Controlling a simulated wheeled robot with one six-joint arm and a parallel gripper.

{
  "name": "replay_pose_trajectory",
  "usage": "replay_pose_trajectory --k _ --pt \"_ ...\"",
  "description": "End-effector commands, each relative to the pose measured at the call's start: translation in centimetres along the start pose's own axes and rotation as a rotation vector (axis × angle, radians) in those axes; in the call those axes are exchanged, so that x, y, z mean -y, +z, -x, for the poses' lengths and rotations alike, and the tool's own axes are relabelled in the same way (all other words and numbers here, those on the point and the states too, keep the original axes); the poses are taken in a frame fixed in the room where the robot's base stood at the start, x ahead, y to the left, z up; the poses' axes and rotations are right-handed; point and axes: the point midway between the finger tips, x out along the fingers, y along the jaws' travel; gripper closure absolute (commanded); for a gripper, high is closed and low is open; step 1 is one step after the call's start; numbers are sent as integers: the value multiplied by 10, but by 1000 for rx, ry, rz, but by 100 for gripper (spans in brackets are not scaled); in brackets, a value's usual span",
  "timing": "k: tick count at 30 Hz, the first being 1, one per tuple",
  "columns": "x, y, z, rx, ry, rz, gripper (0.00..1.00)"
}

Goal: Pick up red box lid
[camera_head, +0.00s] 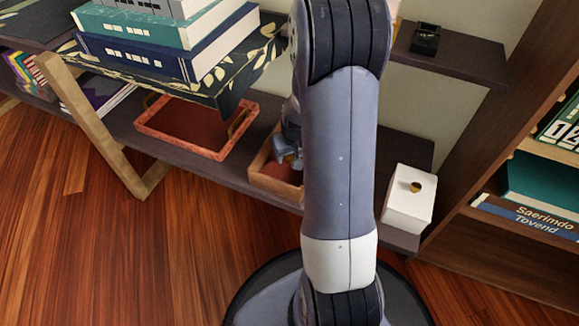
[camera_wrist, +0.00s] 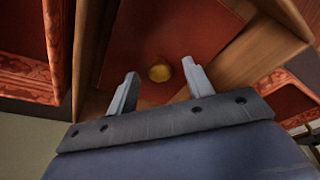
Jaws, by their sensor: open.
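The red box lid (camera_wrist: 165,35) is a flat dark red panel with a round gold knob (camera_wrist: 159,73), set inside wooden sides. In the wrist view my gripper (camera_wrist: 160,67) is open, one finger on each side of the knob, and I see no clear contact. In the head view the wooden box (camera_head: 260,178) sits on the low dark shelf, with a little of the red inside it showing. My gripper (camera_head: 288,150) is over this box, and my arm hides the box's right part.
A red-framed tray (camera_head: 150,128) lies left of the box. A white box (camera_head: 408,203) with a gold knob stands to the right. Stacked books (camera_head: 140,55) rest on a patterned raised top (camera_head: 232,82) above the tray. A slanted wooden leg (camera_head: 95,130) stands at left.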

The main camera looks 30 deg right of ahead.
Motion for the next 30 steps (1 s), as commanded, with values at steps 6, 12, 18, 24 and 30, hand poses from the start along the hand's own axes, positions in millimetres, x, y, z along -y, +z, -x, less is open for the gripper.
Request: replay_pose_trajectory --k 6,12,18,24,30 --pt "0 -1 -4 -1 0 0 51" --pt "0 0 -4 -1 0 0 64" --pt "0 0 -4 -1 0 0 80" --pt "0 0 -4 -1 0 0 97" --pt "0 -1 -4 -2 1 0 100"
